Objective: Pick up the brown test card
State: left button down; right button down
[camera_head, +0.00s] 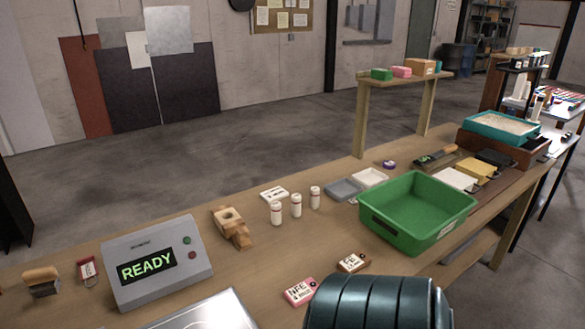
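The brown test card (352,262) lies flat on the wooden table, towards the front, in the head view. It has a pale face with dark lettering and brown edges. A pink-edged card (300,291) marked "NFE" lies to its left and a little nearer. A dark ribbed arm part of mine fills the bottom of the view, just in front of both cards. Neither of my grippers shows in this view. Nothing is seen touching the brown card.
A green bin (416,212) stands right of the cards. White bottles (296,205) and a wooden holder (231,228) stand behind. Bare tabletop surrounds the cards.

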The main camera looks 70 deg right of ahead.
aim_at(353, 264)
jog(key=z, duration=2.6)
jog(key=i+l, duration=0.1)
jog(key=l, duration=0.3)
jog(key=i+l+z, duration=0.1)
jog(key=l, duration=0.35)
jog(key=i+l, duration=0.1)
jog(key=l, duration=0.3)
jog(key=i+l+z, duration=0.1)
jog(key=l, duration=0.3)
